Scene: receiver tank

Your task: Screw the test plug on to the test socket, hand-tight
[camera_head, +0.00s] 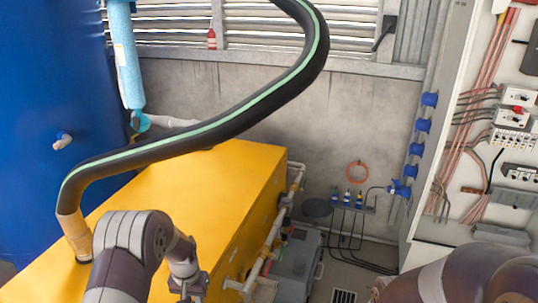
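I cannot single out the test plug or the test socket for sure. Several blue fittings (423,125) run down the edge of the open cabinet at the right. The lowest blue fitting (400,188) has something attached at its left. A small rack (347,204) by the back wall holds several small coloured-topped connectors with black cables hanging below. My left gripper (188,288) is low in the picture, in front of the yellow housing and far from these fittings; its fingers are too unclear to read. My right arm (450,283) shows at the bottom right, its gripper out of view.
A yellow housing (200,190) fills the left middle, with a thick black, green-striped hose (200,133) rising from it. A blue tank (50,120) stands at the left. White pipes (272,235) and a grey box (297,262) line the housing's right side. Floor shows before the cabinet.

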